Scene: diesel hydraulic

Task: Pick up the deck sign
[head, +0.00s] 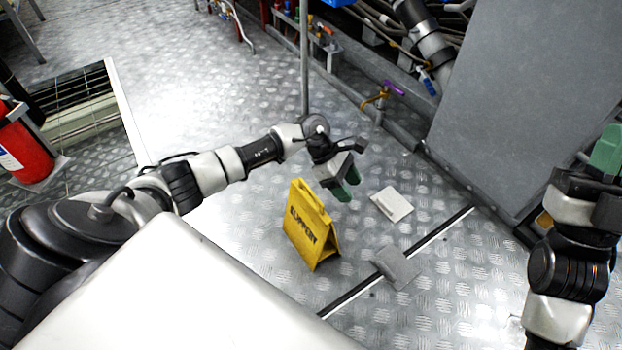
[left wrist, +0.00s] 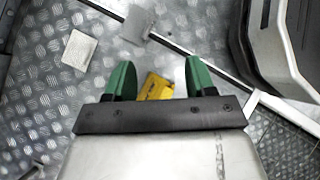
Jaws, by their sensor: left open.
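The deck sign (head: 311,226) is a yellow folding sign with dark "SLIPPERY" lettering and a handle cut-out at its top. It stands upright on the metal floor. My left gripper (head: 347,190), with green fingertips, is open and empty, above and beside the sign's top on its right in the head view. In the left wrist view the sign (left wrist: 156,88) shows between the two open green fingers, mostly hidden behind the gripper body. My right gripper (head: 606,150) is at the right edge of the head view, partly cut off, and its opening is unclear.
A pale flat plate (head: 392,204) and a grey plate (head: 396,268) lie on the floor right of the sign. A dark floor seam (head: 425,243) runs past them. A grey cabinet (head: 530,90) stands at the right, a red extinguisher (head: 22,150) at the left.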

